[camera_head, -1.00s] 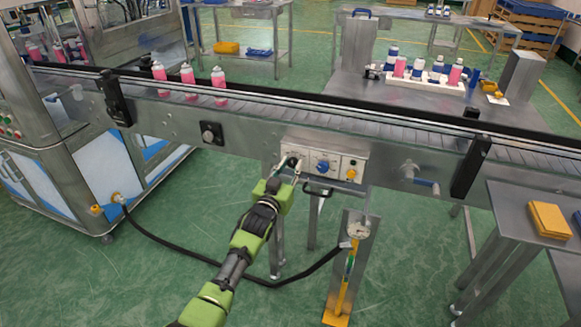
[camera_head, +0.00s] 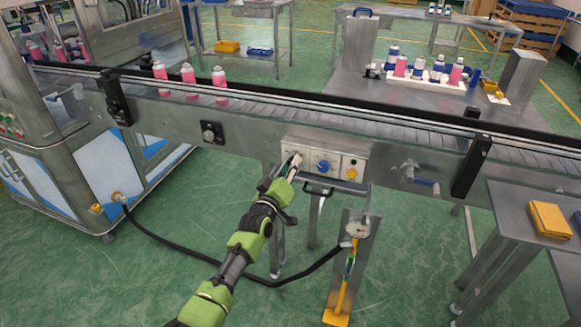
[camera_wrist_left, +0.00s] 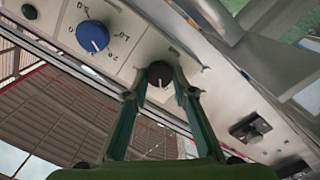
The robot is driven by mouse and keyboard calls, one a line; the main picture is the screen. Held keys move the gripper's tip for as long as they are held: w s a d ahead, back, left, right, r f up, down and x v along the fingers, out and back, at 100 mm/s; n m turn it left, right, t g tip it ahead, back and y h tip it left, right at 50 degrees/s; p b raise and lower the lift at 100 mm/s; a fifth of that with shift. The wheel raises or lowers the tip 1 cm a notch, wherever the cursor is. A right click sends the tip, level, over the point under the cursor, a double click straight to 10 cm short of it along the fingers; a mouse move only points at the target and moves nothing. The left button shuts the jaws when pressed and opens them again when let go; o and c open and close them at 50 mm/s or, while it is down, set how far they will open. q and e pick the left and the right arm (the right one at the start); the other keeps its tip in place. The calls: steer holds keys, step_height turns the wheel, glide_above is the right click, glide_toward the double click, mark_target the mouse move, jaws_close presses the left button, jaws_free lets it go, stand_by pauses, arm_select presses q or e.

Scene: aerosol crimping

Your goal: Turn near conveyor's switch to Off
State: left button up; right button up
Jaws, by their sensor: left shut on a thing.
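The near conveyor's control panel (camera_head: 340,148) is a light metal box on the conveyor's side. It carries a blue dial (camera_head: 322,167), a yellow knob with a black button above it, and a black switch knob at its left end. My left gripper (camera_head: 295,162) reaches the panel's left end and covers that knob in the head view. In the left wrist view the black switch knob (camera_wrist_left: 160,74) sits between my two fingertips, with a pale mark on its face. The blue dial (camera_wrist_left: 92,36) stands beside it. The switch's labels are not readable. My right gripper is out of view.
Pink cans (camera_head: 188,76) stand on the conveyor belt (camera_head: 330,115). A crank handle (camera_head: 423,181) sticks out right of the panel. A gauge stand (camera_head: 350,260) with a black hose (camera_head: 215,262) is below. A side table (camera_head: 535,200) stands at right.

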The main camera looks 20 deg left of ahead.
arm_select(q)
steer(key=shift+n, duration=0.8)
steer(key=o, duration=1.1)
steer(key=shift+s, duration=0.1)
steer(key=s, duration=1.2)
steer(key=shift+a, duration=0.25)
